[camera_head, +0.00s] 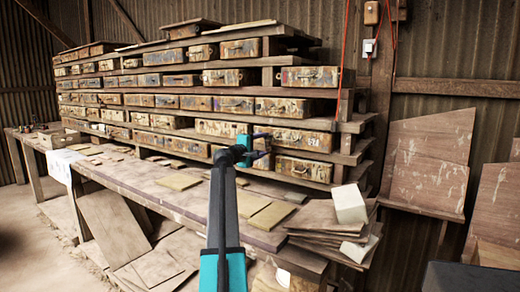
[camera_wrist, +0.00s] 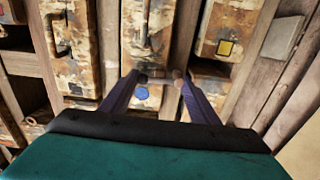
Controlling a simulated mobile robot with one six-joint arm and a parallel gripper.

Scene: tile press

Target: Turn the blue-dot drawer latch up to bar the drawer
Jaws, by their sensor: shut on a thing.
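In the wrist view, a round blue dot (camera_wrist: 142,93) shows on the worn, paint-flaked face of a drawer (camera_wrist: 148,35). The latch (camera_wrist: 158,79), a short dark bar with a brownish end, lies between my two fingertips, right beside the blue dot. My gripper (camera_wrist: 156,80) is shut on this latch. In the head view, my gripper (camera_head: 264,144) reaches the lower rows of the drawer rack, right of its middle. The latch is too small to make out there, and its exact angle is hard to tell.
Wooden shelf boards stick out around the drawers. A workbench (camera_head: 150,182) with loose tiles runs below the rack. Stacked boards and a pale block (camera_head: 349,204) stand at its right end.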

